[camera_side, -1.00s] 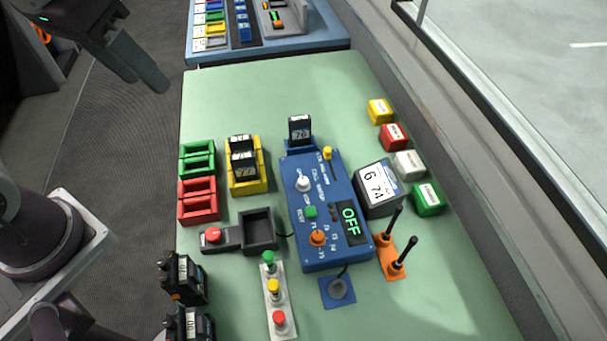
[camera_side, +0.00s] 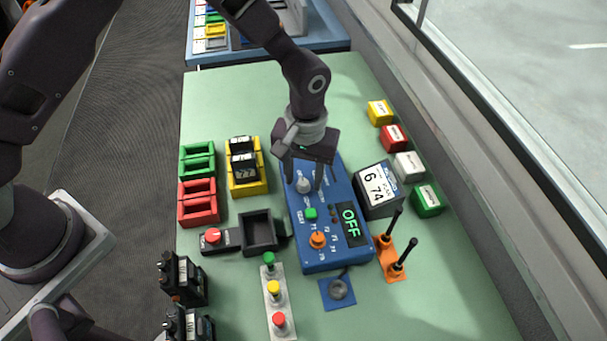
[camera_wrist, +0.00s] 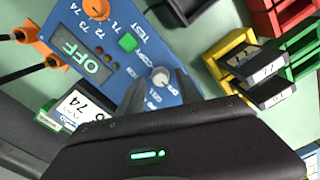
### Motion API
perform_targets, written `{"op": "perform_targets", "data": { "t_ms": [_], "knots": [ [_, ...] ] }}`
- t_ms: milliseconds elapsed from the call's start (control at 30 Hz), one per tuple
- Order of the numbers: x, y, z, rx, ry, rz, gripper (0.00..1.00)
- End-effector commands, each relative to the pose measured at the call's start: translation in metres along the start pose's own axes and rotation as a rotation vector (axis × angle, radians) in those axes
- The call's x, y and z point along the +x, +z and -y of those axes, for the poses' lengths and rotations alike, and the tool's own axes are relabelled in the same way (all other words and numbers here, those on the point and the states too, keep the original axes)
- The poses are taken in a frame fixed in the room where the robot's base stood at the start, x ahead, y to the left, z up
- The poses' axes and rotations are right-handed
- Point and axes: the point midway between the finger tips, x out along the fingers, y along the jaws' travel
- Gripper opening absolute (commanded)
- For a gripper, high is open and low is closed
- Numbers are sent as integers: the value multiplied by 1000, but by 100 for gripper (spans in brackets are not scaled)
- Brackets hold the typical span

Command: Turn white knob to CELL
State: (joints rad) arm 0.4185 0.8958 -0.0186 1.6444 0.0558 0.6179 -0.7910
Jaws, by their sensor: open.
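The white knob (camera_side: 303,186) sits on the upper part of the blue control box (camera_side: 310,235). In the wrist view the white knob (camera_wrist: 160,76) is just beyond my fingertips, with lettering beside it partly covered. My gripper (camera_side: 304,178) is over the upper end of the box, pointing down, with its fingers apart on either side of the knob. In the wrist view my gripper (camera_wrist: 156,85) is open with nothing held. I cannot tell whether the fingers touch the knob. The box's display (camera_side: 351,219) reads OFF in green.
A green button (camera_side: 310,213) and an orange knob (camera_side: 318,238) are on the same box. A grey display block (camera_side: 377,190) stands to its right. Orange-based levers (camera_side: 393,255) rise at lower right. A yellow rack (camera_side: 247,181) with dark cartridges is to the left.

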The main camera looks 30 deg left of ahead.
Motion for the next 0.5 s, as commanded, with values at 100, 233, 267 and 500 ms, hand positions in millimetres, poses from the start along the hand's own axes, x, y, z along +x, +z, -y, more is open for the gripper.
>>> {"op": "perform_targets", "data": {
  "t_ms": [100,233,267,500],
  "knots": [
    [3,0,0,0,-1,1,42],
    [3,0,0,0,0,0,42],
    [3,0,0,0,-1,0,40],
    [3,0,1,0,-1,0,0]
  ]
}}
